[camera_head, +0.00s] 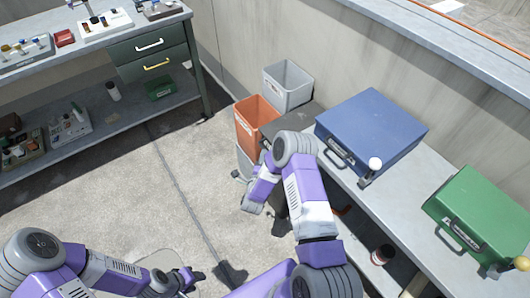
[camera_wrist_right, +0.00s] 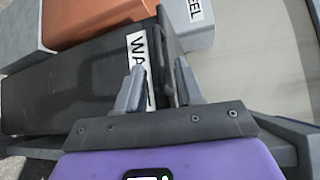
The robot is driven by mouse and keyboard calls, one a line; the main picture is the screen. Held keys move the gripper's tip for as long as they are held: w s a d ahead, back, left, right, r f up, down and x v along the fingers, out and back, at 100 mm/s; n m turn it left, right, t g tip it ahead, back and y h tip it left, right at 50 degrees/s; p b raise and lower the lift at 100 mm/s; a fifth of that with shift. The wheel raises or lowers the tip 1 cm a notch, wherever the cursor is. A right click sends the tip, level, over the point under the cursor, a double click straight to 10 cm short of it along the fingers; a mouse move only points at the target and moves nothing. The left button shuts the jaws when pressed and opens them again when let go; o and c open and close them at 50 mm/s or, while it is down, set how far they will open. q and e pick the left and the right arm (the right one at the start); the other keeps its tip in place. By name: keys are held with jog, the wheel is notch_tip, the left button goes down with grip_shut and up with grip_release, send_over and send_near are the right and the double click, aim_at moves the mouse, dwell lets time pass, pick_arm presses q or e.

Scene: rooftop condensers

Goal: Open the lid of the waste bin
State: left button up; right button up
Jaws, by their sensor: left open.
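The waste bin is black; it fills the left of the right wrist view (camera_wrist_right: 70,88), with a white label starting "WA". Its dark top also shows in the head view (camera_head: 305,117), beside the orange bin and largely hidden by my right arm. The lid looks down. My right gripper (camera_wrist_right: 162,90) is at the bin, its two fingers apart on either side of a dark upright edge or bar; I cannot tell if they touch it. In the head view my right arm hides most of that contact. My left gripper (camera_head: 192,278) is open and empty, low over the floor.
An orange bin (camera_head: 257,120) and a light grey bin (camera_head: 289,86) stand by the wall. A blue case (camera_head: 372,130) and a green case (camera_head: 485,215) lie on the right bench. A workbench (camera_head: 85,40) stands at the left. The floor (camera_head: 130,190) between is clear.

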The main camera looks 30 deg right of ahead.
jog(key=b+x, duration=0.1)
jog(key=x, duration=0.4)
grip_shut()
dwell(0.3)
